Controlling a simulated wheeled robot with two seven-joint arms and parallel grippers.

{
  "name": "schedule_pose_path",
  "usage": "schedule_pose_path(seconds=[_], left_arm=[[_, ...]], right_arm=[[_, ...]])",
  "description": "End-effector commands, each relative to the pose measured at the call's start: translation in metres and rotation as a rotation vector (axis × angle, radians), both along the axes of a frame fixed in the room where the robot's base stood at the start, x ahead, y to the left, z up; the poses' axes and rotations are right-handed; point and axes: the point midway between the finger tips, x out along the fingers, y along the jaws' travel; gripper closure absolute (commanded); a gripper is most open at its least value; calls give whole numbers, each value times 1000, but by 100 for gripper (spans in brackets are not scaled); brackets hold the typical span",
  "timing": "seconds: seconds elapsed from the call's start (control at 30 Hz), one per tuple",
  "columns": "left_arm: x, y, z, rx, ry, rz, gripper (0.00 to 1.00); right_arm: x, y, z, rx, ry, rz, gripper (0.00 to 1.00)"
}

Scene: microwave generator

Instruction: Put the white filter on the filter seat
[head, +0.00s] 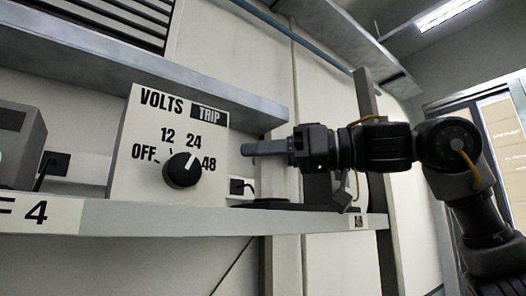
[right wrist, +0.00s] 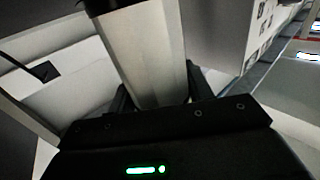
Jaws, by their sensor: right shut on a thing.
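My right gripper (head: 290,147) comes in from the right, above the shelf, pointing left. It is shut on the white filter (head: 268,148), a tube that looks grey in the head view and lies about level, with a darker left end. In the right wrist view the filter (right wrist: 152,60) is a pale faceted cylinder between the dark fingers (right wrist: 158,100), with a dark cap at the top edge. A pale upright block (head: 273,182) on a dark base (head: 268,204) stands below the gripper. I cannot tell whether this is the filter seat. My left gripper is out of view.
A white panel (head: 150,185) with a VOLTS dial (head: 183,170) stands left of the gripper. A black socket (head: 240,186) with a cable sits beside it. A shelf edge (head: 200,222) runs below, another ledge (head: 190,85) above. A grey box (head: 18,150) stands far left.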

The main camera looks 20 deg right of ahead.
Motion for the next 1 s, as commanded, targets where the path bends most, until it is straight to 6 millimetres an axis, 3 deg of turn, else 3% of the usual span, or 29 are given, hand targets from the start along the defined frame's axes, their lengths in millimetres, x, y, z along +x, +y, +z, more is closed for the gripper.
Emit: schedule_pose_path(seconds=[0.37, 0.4, 0.53, 0.9, 1.0], left_arm=[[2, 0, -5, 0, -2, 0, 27], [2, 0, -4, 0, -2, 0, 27], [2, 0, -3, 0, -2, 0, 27], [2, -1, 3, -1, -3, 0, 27], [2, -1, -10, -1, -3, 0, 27]], right_arm=[[0, 0, -5, 0, 0, 0, 73], [0, 0, -4, 0, 0, 0, 45], [0, 0, -3, 0, 0, 0, 28], [0, 0, 3, 0, 0, 0, 27], [-6, -12, -3, 3, -1, -2, 27]])
